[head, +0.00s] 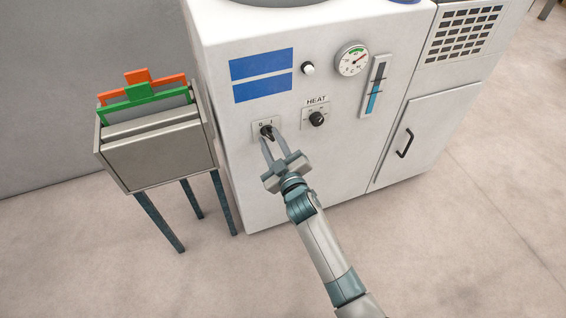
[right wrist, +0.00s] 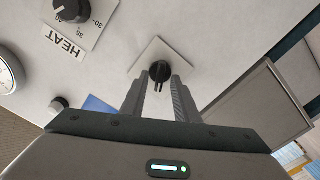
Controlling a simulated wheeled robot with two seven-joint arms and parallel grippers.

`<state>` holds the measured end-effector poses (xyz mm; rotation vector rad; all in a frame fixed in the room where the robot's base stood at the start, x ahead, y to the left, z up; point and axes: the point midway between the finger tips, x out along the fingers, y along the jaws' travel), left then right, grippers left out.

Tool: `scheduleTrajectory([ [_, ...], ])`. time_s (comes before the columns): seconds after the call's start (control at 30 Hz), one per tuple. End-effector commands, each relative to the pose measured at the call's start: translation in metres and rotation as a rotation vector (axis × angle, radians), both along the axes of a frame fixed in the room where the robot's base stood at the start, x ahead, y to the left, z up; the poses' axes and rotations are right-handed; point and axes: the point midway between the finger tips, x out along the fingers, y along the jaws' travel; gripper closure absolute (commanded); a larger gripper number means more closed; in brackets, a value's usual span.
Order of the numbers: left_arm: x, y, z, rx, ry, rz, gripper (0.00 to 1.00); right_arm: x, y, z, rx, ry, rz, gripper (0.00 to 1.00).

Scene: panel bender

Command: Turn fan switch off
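The fan switch (head: 265,130) is a small black rotary knob on a light plate marked 0 and I, low on the white machine's front. In the right wrist view the knob (right wrist: 159,69) shows near the top centre, with a narrow handle pointing down in the picture. My right gripper (head: 267,139) is at the switch, with its two fingers on either side of the handle. A light gap shows between the fingers in the wrist view, so they look partly open; contact is unclear. The fingers partly cover the switch in the head view. My left gripper is out of view.
The HEAT knob (head: 317,119) sits right of the switch, with a white button (head: 308,69), a dial gauge (head: 352,59) and a level tube (head: 374,88) above. A grey file bin (head: 158,162) on legs stands close on the left. Floor in front is clear.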

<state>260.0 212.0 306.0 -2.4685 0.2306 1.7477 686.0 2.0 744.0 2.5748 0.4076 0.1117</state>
Motion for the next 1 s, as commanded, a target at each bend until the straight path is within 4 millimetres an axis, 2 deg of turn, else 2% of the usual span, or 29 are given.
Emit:
scheduleTrajectory([
  [0.27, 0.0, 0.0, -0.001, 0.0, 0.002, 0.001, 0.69, -0.03, -0.01, -0.001, -0.001, 0.001, 0.0, 0.72],
  [0.7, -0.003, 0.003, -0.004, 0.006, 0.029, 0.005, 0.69, -0.114, -0.036, -0.002, -0.001, 0.003, 0.001, 0.72],
  [1.0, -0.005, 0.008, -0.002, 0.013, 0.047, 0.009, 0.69, -0.154, -0.05, -0.001, 0.0, 0.0, 0.001, 0.72],
])
